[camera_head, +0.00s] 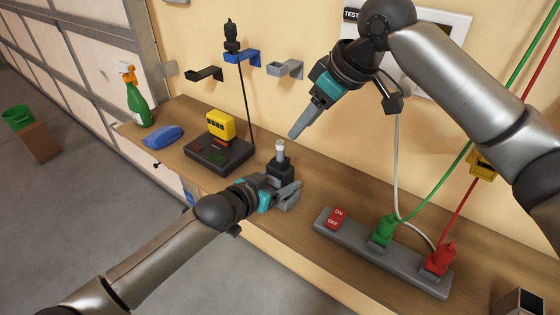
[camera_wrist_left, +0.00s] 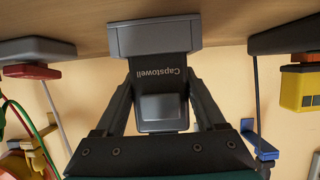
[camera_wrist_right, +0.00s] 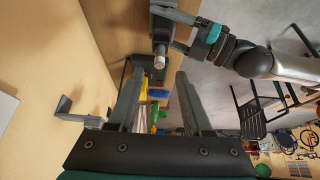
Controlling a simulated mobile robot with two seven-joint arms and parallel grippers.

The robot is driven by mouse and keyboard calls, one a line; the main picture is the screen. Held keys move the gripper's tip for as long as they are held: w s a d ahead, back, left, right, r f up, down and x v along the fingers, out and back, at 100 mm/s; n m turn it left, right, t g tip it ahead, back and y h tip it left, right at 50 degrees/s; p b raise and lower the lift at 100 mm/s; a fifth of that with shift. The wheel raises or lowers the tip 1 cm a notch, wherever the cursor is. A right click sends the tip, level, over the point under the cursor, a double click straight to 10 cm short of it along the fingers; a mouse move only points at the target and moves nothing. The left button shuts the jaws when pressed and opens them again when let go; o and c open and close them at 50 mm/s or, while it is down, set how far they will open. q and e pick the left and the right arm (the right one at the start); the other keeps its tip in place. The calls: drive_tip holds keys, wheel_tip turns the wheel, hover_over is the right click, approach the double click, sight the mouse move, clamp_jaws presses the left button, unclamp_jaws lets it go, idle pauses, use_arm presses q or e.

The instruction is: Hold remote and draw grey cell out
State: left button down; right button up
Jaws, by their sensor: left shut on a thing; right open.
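The black remote (camera_head: 279,171) stands upright on the bench, with the pale grey cell (camera_head: 280,148) sticking up from its top. My left gripper (camera_head: 284,187) is shut around the remote's body from the front. In the left wrist view, the remote (camera_wrist_left: 162,75) shows the word "Capstowell" between the fingers, with a grey block (camera_wrist_left: 153,38) at the bench end. My right gripper (camera_head: 294,134) is open and empty, just above and right of the cell. In the right wrist view, the cell (camera_wrist_right: 159,62) lies beyond the open fingertips, apart from them.
A power strip (camera_head: 340,243) with green (camera_head: 382,231) and red plugs (camera_head: 440,258) lies right on the bench (camera_head: 300,228). A black device (camera_head: 210,158) with a yellow block (camera_head: 220,125) stands left. Wall hooks (camera_head: 286,68) and a hanging white cable (camera_head: 397,160) are behind.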

drive_tip(key=shift+o, duration=0.2)
idle(0.4)
drive_tip(key=shift+o, duration=0.4)
drive_tip(key=m+g+h, duration=0.3)
drive_tip(key=m+h, duration=0.2)
drive_tip(key=m, duration=0.4)
approach(280, 141)
drive_tip(key=shift+w+d+f, duration=0.1)
drive_tip(key=shift+d+f, duration=0.05)
drive_tip(key=shift+f, duration=5.1)
clamp_jaws()
